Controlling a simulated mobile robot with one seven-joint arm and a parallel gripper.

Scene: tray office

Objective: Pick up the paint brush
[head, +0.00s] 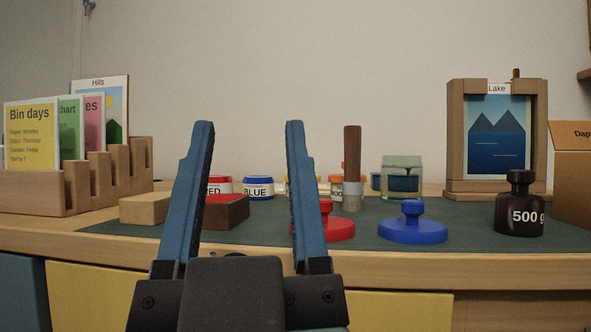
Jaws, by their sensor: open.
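The paint brush (352,155) stands upright near the middle of the desk, with its brown wooden handle up and a metal band below. Whether anything supports its lower end cannot be told. My gripper (250,126) is open and empty in the foreground, with its two blue fingers pointing up and away from me. The brush is to the right of the right finger, apart from it in the picture.
Paint jars (258,187), a red knobbed disc (335,229) and a blue one (413,231) are near the brush. A glass jar (402,178) is behind right. A black weight (519,212) stands farther right; a wooden card rack (35,190) is left.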

